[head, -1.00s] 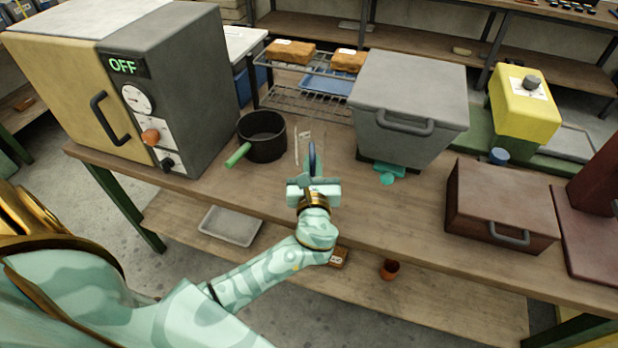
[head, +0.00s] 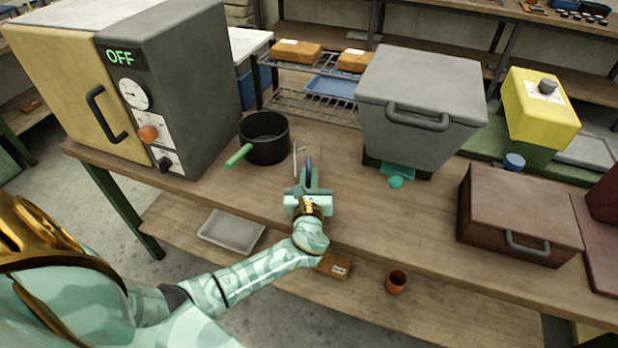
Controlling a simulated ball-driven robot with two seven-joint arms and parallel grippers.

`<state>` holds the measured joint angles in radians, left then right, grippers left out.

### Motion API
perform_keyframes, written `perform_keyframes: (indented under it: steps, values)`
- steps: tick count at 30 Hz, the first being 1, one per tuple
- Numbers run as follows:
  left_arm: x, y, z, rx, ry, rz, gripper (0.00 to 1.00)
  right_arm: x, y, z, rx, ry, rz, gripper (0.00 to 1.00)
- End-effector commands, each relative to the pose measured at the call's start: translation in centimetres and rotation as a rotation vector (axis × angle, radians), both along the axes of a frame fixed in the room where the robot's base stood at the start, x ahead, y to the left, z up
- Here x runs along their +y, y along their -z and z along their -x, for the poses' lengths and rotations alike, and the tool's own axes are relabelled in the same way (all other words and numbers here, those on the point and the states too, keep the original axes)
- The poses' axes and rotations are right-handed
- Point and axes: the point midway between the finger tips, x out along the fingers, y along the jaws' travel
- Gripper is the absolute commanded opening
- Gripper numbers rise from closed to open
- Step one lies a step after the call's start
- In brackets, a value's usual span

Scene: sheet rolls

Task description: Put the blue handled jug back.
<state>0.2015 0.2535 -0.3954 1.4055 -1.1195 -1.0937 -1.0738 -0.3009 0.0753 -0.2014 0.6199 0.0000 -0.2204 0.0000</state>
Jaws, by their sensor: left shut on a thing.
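My left gripper (head: 308,186) is over the front part of the workbench, shut on a narrow blue part (head: 309,167) that stands up between its fingers. This looks like the handle of the blue handled jug. The jug's body is hard to make out; thin pale lines (head: 296,158) just beyond the fingers may be part of it. I cannot tell whether it touches the bench. My right gripper is not in view.
A dark pot (head: 265,139) with a green handle stands left of the gripper, beside the grey oven (head: 190,90). A grey lidded bin (head: 420,90), a teal piece (head: 396,178) and a brown box (head: 520,215) stand to the right. The bench (head: 390,220) between is clear.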

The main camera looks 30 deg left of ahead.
Motion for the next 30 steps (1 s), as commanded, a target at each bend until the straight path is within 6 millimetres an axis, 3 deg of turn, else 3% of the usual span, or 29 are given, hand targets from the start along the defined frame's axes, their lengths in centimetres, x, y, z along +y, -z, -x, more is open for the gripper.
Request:
perform_keyframes:
  steps: [2,3,5,16,30]
  values:
    - [0.0,0.4,0.0,0.001,0.000,0.000,0.00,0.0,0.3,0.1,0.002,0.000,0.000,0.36]
    - [0.0,0.3,0.0,0.001,0.000,0.001,0.23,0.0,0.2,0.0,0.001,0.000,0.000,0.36]
    - [0.0,0.3,0.0,0.001,0.000,0.001,0.34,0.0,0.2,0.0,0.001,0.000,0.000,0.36]
    - [-0.3,-0.1,0.5,0.002,0.001,0.001,0.34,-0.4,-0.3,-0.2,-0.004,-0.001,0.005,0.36]
    - [-5.8,-0.1,8.7,0.001,0.000,0.004,0.34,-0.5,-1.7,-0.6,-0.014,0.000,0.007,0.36]
